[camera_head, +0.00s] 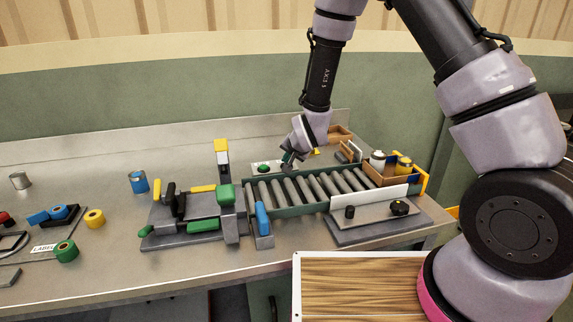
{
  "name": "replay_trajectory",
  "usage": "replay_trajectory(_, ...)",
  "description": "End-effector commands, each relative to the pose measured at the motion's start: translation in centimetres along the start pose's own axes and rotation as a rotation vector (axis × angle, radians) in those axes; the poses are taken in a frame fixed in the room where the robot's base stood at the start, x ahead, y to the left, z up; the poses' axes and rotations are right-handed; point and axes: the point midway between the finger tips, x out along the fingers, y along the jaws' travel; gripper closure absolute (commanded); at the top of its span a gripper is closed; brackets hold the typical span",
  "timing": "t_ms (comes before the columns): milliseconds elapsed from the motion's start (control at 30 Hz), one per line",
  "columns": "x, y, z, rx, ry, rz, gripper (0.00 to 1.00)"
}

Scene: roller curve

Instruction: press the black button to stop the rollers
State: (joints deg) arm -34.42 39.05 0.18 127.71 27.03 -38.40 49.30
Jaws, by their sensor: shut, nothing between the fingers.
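A pale control plate (256,171) lies behind the roller track (290,208), with a green button (264,168) on its left part. My gripper (288,163) points down over the right part of this plate, just right of the green button. Its fingers are shut and empty. A dark shape lies right at the fingertips; I cannot tell whether it is the black button or the fingers, nor whether they touch. The rollers are grey and run from the middle to the right; a still picture does not show whether they turn.
A grey plate with two black knobs (399,207) lies in front of the rollers. A wooden tray (392,180) with jars stands at the right end. A grey fixture (185,222) with green and yellow parts stands left. Tape rolls (95,218) and a blue can (138,181) lie further left.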

Motion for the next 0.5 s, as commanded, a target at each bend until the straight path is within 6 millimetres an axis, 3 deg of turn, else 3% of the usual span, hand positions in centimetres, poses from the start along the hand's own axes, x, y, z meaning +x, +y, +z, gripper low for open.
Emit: replay_trajectory(500,-0.30,-0.25,-0.20,0.001,0.000,-0.001,1.00)
